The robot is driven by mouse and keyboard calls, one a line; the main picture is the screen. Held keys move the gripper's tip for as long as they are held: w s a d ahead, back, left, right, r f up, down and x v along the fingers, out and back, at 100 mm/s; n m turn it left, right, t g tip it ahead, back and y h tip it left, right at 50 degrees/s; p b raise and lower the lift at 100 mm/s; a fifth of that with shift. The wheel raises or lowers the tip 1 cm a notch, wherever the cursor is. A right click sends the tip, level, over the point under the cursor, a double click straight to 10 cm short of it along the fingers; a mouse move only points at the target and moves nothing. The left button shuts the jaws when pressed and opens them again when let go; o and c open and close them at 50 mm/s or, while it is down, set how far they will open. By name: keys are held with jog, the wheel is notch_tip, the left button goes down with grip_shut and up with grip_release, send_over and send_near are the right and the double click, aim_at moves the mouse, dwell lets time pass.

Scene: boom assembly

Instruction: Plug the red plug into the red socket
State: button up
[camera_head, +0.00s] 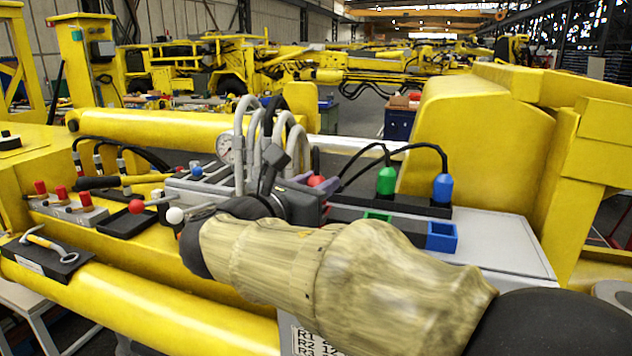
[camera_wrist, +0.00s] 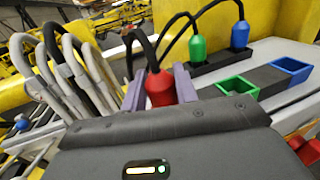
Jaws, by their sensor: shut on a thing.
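The red plug (camera_wrist: 160,88) is between the two purple fingers of my gripper (camera_wrist: 158,90), with a black cable rising from its top. In the head view the red plug (camera_head: 316,181) is partly hidden, and my gripper (camera_head: 317,184) is seen from behind. The plug is in line with the black rack, and I cannot tell whether its lower end rests there. I cannot make out the red socket; my arm or gripper body may hide it. The open green socket (camera_wrist: 237,88) and blue socket (camera_wrist: 290,69) are to the right and nearer.
The green plug (camera_head: 386,181) and blue plug (camera_head: 442,188) stand upright in the black rack (camera_head: 408,204), with looped black cables. Grey hoses (camera_head: 240,140) and a pressure gauge (camera_head: 224,148) stand close on the left. The grey box top (camera_head: 500,240) is clear at right.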

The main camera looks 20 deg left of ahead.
jog(key=shift+f, duration=0.3)
jog(key=o, duration=1.1)
jog(key=shift+c, duration=0.2)
jog(key=shift+s+a+f+b, duration=0.1)
jog(key=shift+s+a+b, duration=0.15)
jog(key=shift+s+b, duration=0.25)
jog(key=b+v, duration=0.4)
jog(key=v, duration=1.2)
jog(key=shift+s+b, duration=0.2)
jog(key=shift+b, duration=0.2)
jog(key=shift+w, duration=0.2)
